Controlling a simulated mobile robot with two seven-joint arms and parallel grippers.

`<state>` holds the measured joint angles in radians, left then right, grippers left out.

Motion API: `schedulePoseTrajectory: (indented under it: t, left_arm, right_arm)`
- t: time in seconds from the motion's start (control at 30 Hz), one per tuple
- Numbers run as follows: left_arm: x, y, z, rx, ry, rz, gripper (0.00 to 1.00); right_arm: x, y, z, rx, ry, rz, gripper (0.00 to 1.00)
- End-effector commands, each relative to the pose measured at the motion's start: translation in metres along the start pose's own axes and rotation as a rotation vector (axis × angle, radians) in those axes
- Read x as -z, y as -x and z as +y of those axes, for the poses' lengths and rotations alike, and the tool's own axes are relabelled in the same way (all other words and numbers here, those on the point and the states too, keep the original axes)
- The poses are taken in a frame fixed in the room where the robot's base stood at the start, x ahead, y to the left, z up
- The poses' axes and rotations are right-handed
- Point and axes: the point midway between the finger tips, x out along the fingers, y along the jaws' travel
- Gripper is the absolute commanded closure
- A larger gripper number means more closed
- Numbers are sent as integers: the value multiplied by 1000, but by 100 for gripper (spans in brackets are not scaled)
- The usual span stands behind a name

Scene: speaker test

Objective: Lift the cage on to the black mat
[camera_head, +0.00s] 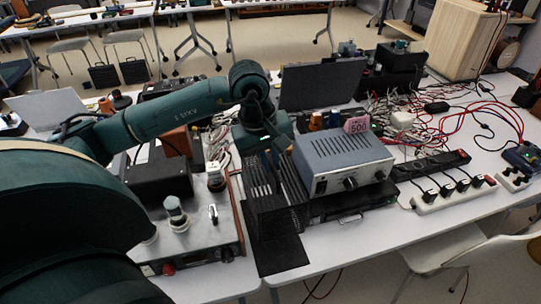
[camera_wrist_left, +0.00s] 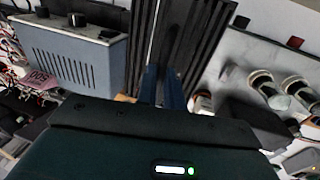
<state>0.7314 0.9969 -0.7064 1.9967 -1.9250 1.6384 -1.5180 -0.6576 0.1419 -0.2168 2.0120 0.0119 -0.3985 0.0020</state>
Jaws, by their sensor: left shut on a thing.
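The cage (camera_head: 263,214) is a black, slatted box between the grey power supply and the metal instrument panel. In the left wrist view its dark slats (camera_wrist_left: 200,38) run up from my fingers. My left gripper (camera_head: 272,151) comes down from above at the cage's back upper edge; its blue fingers (camera_wrist_left: 162,88) are shut on the cage. The black mat (camera_head: 281,255) lies flat on the table, its bare front part showing below the cage. I cannot tell whether the cage touches the mat. My right gripper is in neither view.
The grey power supply (camera_head: 343,160) stands close on the cage's right, with a pink tag (camera_head: 357,125) on top. The instrument panel (camera_head: 190,232) with knobs is close on the left. Power strips (camera_head: 453,195) and tangled cables (camera_head: 470,118) fill the right side.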

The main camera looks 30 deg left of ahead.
Motion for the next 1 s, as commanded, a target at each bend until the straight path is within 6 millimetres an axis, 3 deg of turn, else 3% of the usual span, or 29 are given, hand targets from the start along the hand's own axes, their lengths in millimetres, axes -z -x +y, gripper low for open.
schedulePoseTrajectory:
  t: [0.47,1.0]
  left_arm:
    - [0,-42,-8,-1,0,2,100]
    - [0,-81,-16,-2,-1,1,100]
  right_arm:
    - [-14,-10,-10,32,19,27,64]
    - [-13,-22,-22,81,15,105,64]
